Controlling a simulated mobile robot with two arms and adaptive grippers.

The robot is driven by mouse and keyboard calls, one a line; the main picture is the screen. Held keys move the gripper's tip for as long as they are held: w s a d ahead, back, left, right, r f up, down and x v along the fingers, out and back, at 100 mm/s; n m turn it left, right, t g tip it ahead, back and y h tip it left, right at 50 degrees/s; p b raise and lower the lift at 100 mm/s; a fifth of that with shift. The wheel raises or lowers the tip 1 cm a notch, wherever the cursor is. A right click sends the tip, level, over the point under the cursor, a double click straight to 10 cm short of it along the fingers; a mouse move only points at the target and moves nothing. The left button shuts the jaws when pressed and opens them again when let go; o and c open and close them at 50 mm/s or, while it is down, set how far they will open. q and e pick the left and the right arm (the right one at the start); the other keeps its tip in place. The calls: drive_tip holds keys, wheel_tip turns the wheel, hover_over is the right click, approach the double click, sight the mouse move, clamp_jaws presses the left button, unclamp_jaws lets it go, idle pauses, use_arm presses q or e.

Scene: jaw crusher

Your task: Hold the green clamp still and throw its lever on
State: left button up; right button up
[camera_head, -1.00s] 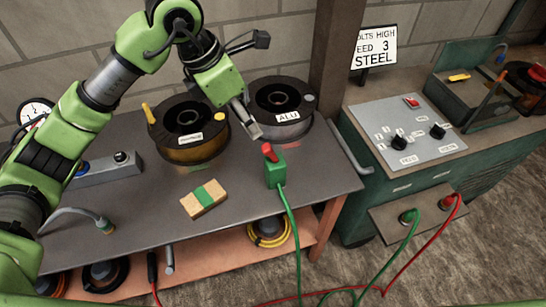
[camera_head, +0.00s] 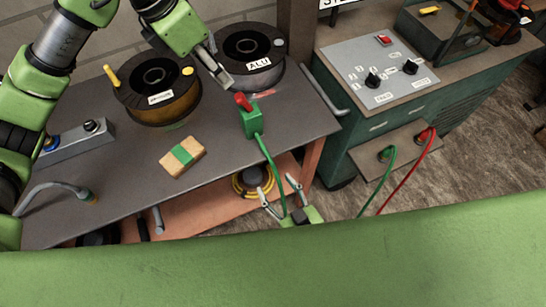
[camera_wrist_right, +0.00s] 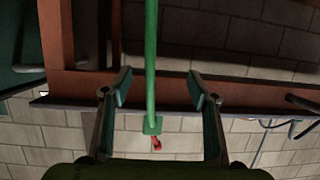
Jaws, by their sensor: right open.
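In the right wrist view, the cable runs between the open fingers (camera_wrist_right: 160,84), with the clamp (camera_wrist_right: 152,125) and lever (camera_wrist_right: 157,143) beyond.
Two wire spools, one copper-coloured (camera_head: 160,103) and one marked ALU (camera_head: 262,78), stand behind. A block with a green band (camera_head: 183,157) lies left of the clamp. A control panel (camera_head: 385,72) is at right. The tabletop (camera_head: 215,135) around the clamp is mostly clear.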

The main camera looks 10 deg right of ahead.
sight(255, 124)
wheel_tip(255, 124, up, 15)
drive_tip(key=w+a+t, duration=0.1)
drive_tip(key=w+t, duration=0.1)
drive_tip(key=t, duration=0.2)
drive_tip(key=shift+m, duration=0.4)
drive_tip(key=x, duration=0.9)
drive_tip(key=f+x, duration=0.1)
drive_tip(key=x, duration=0.3)
drive_tip(key=shift+w+a, duration=0.2)
drive_tip(key=shift+a, duration=0.05)
